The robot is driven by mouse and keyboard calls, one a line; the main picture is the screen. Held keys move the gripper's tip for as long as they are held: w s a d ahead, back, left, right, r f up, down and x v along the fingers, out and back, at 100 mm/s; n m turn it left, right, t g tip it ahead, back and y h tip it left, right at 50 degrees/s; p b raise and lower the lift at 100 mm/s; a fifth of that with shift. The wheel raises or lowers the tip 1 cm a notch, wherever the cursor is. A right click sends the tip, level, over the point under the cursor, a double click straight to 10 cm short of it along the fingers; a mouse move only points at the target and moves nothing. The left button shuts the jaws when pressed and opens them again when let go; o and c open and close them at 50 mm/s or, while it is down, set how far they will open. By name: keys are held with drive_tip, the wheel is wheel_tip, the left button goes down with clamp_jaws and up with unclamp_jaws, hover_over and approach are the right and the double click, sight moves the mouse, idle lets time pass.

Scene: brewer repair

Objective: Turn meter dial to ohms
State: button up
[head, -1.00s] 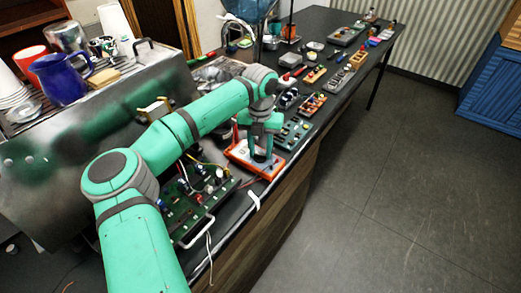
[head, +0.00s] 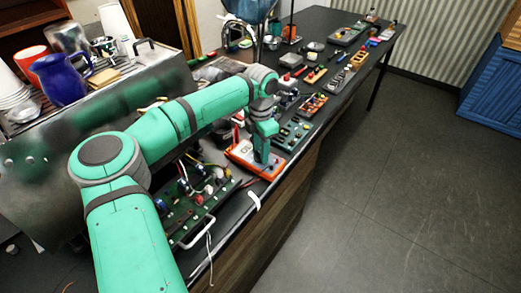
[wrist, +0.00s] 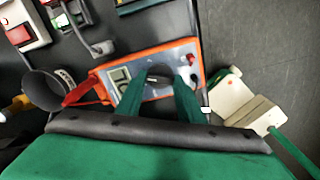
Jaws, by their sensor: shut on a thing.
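The meter is an orange-rimmed box with a pale face and a small display. It lies on the bench in the head view (head: 243,155) and in the wrist view (wrist: 118,88). Its dark round dial (wrist: 158,74) sits mid-face, partly hidden between my fingers. My gripper (wrist: 160,78) is over the meter with its two green fingers on either side of the dial, shut on it. In the head view my gripper (head: 262,160) points down onto the meter. The dial's markings are too small to read.
A green circuit board (head: 200,210) with wires lies in front of the meter. Several small devices and tool trays (head: 312,104) line the bench behind it. A steel machine with cups and a blue jug (head: 60,78) stands at left. The floor at right is clear.

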drive_tip(key=shift+a+m, duration=0.1)
drive_tip(key=shift+m, duration=0.2)
idle(0.4)
drive_tip(key=o, duration=1.1)
drive_tip(key=shift+c, duration=0.2)
wheel_tip(320, 180, up, 11)
drive_tip(key=shift+f, duration=0.15)
